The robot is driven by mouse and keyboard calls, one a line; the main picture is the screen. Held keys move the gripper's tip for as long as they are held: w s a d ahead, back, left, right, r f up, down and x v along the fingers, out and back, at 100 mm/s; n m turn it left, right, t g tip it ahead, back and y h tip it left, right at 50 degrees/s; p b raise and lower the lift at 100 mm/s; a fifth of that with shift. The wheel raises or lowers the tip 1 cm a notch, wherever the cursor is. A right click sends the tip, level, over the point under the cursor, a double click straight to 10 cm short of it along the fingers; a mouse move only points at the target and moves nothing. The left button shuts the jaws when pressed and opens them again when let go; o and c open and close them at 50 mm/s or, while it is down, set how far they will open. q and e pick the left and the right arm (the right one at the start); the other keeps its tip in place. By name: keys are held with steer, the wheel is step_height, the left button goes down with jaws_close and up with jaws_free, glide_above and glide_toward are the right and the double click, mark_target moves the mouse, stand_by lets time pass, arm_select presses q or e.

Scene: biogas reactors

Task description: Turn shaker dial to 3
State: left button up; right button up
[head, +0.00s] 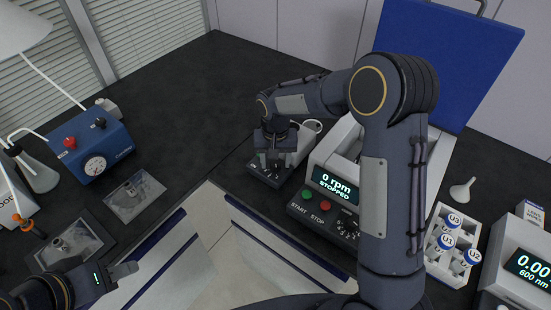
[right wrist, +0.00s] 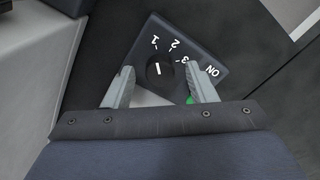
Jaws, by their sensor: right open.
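The shaker dial (right wrist: 160,71) is a round black knob with a white line on a dark panel (right wrist: 205,48) marked 1, 2, 3 and ON. The line points roughly towards 1. My right gripper (right wrist: 160,87) is open, with one finger on each side of the knob; I cannot tell whether they touch it. In the head view, my right gripper (head: 277,163) points down over the small dark shaker (head: 268,179) and hides the dial. A green spot shows beside the right finger. My left gripper (head: 122,272) is low at the left, away from the shaker; its jaw gap is unclear.
A blue gauge box (head: 90,145) is on the left bench. A rack of vials (head: 447,240) and a 600 nm meter (head: 522,265) are at the right. Black bench is clear behind.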

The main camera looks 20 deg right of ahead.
steer(key=c, duration=1)
steer(key=shift+m, duration=0.4)
steer(key=m+b, duration=0.1)
steer(key=m, duration=0.2)
steer(key=m+b, duration=0.1)
steer(key=m, duration=0.2)
steer(key=shift+m, duration=0.3)
steer(key=m, duration=0.4)
steer(key=shift+r+m, duration=0.1)
steer(key=shift+m, duration=0.2)
steer(key=m+p, duration=0.2)
steer(key=m, duration=0.3)
steer(key=shift+w+m, duration=0.1)
steer(key=shift+m, duration=0.3)
